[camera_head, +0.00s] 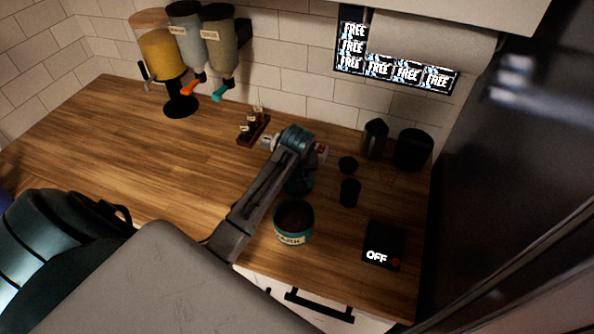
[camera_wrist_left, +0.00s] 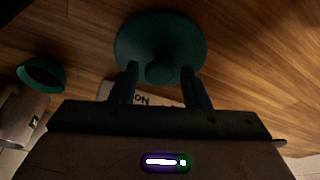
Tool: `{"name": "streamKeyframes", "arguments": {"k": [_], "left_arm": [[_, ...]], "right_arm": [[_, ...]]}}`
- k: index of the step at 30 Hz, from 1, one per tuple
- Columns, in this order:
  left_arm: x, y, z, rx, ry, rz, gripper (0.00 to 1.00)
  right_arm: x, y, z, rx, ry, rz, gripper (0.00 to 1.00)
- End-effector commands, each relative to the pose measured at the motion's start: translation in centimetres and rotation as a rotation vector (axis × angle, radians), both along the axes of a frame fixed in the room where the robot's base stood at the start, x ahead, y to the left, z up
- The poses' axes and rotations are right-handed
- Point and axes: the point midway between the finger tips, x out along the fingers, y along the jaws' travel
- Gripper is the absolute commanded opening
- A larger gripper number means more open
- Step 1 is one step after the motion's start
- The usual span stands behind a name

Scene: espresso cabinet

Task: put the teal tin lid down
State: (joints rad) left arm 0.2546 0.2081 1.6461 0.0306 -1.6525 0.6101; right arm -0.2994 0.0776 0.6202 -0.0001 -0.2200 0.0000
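The teal tin lid (camera_head: 300,184) is round with a central knob. In the head view it is partly hidden under my left wrist. In the left wrist view the lid (camera_wrist_left: 160,32) lies past the fingertips, with its knob between them. My left gripper (camera_wrist_left: 159,76) is open, with a gap visible on both sides of the knob. In the head view its fingers are hidden behind the wrist. The lid appears to be at counter level, but its contact is hard to see. The open teal tin (camera_head: 292,238), labelled DARK, stands just nearer. My right gripper is not in view.
A black box reading OFF (camera_head: 384,246) and a small black cup (camera_head: 349,193) are to the right. Dark canisters (camera_head: 413,151) stand near the wall. A small wooden rack (camera_head: 252,131) is behind my wrist. Dispensers (camera_head: 161,54) stand back left. The left counter is clear.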

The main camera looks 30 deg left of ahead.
Motion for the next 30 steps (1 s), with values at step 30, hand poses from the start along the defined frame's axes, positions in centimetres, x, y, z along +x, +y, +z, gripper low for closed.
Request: {"name": "streamKeyframes", "arguments": {"k": [30], "left_arm": [[-2.7, -2.0, 11.3, 0.0, 0.002, 0.0, 0.51]], "right_arm": [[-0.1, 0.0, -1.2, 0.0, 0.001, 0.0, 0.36]]}}
